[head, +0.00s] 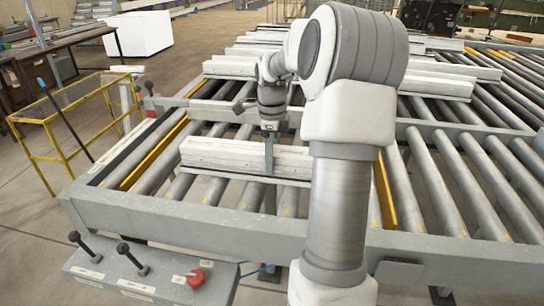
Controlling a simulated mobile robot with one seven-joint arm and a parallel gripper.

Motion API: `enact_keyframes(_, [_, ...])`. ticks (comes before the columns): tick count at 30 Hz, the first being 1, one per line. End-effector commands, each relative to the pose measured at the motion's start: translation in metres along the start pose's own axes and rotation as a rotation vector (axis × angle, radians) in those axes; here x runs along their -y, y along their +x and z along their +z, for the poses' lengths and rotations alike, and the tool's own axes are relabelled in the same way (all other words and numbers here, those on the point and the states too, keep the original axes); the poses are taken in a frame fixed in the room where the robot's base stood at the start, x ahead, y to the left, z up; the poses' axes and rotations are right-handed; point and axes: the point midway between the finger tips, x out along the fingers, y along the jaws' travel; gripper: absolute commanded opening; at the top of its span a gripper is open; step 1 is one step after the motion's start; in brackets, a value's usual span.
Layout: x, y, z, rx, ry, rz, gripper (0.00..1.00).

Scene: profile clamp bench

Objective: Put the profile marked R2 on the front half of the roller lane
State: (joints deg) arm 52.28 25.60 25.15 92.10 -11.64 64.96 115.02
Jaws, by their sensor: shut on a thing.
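My gripper (269,165) points down in the head view and is shut on a long pale profile (215,153). The profile lies crosswise over the front part of the roller lane (228,192), between two yellow guide strips. Its right end is hidden behind my arm. I cannot read any mark on it, so I cannot tell whether it is R2. It is level and close over the rollers; whether it touches them is not clear.
Several other pale profiles (230,69) lie across the rollers farther back. More rollers (450,180) to the right are bare. A grey frame beam (200,227) edges the front, with a control box (150,275) before it. A yellow rail (75,120) stands at left.

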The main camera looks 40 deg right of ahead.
Motion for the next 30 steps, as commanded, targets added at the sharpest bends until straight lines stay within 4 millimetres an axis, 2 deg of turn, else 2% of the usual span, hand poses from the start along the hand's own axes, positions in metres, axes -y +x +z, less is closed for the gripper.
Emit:
enact_keyframes(7, [0.0,0.002,0.001,0.0,-0.001,-0.003,0.0])
enact_keyframes(8, [0.0,0.002,0.0,0.0,-0.001,0.0,0.82])
enact_keyframes(11, [0.0,0.002,0.0,0.0,-0.001,0.0,1.0])
enact_keyframes(18, [0.0,0.001,0.0,0.0,-0.001,0.0,1.0])
enact_keyframes(22, [0.0,-0.008,0.0,-0.001,0.0,-0.002,1.0])
enact_keyframes(26, [0.001,-0.031,0.001,0.0,0.0,-0.005,1.0])
enact_keyframes(30, [0.001,-0.063,0.001,0.0,-0.001,-0.005,1.0])
